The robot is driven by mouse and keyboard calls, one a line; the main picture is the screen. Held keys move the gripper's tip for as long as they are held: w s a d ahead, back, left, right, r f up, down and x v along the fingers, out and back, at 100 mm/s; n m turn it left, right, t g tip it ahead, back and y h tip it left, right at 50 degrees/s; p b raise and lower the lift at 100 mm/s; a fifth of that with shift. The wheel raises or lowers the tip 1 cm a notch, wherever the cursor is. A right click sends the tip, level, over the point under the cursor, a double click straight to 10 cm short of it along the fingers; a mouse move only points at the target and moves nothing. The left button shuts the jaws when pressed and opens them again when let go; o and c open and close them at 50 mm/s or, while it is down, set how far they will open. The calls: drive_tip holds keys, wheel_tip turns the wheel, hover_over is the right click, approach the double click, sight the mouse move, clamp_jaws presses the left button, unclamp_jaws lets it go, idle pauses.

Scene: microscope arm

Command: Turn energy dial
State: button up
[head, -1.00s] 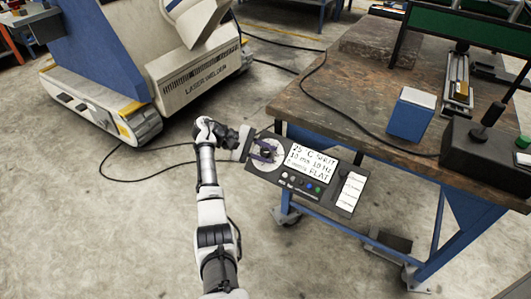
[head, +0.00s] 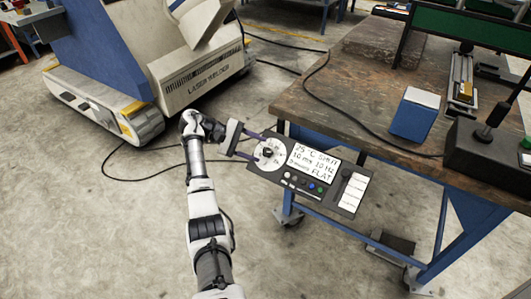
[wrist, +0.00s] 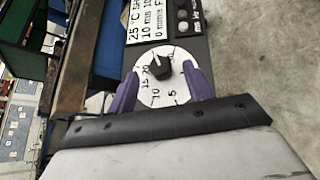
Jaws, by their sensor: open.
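The energy dial is a small black knob (head: 267,153) on a round white numbered scale (head: 270,163), at the left end of a dark control panel (head: 345,200). In the wrist view the black knob (wrist: 154,66) stands on the white scale, with 5, 10, 15 and 20 legible. My gripper (head: 254,145) is open. I see no contact with the knob.
The panel also has a white text display (head: 313,163), small coloured buttons (head: 310,187) and white labels (head: 353,192). It hangs beside the workbench (head: 375,85), which carries a blue box (head: 414,115). A laser welder (head: 195,65) stands behind.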

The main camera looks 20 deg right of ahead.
drive_tip(key=v, duration=0.9)
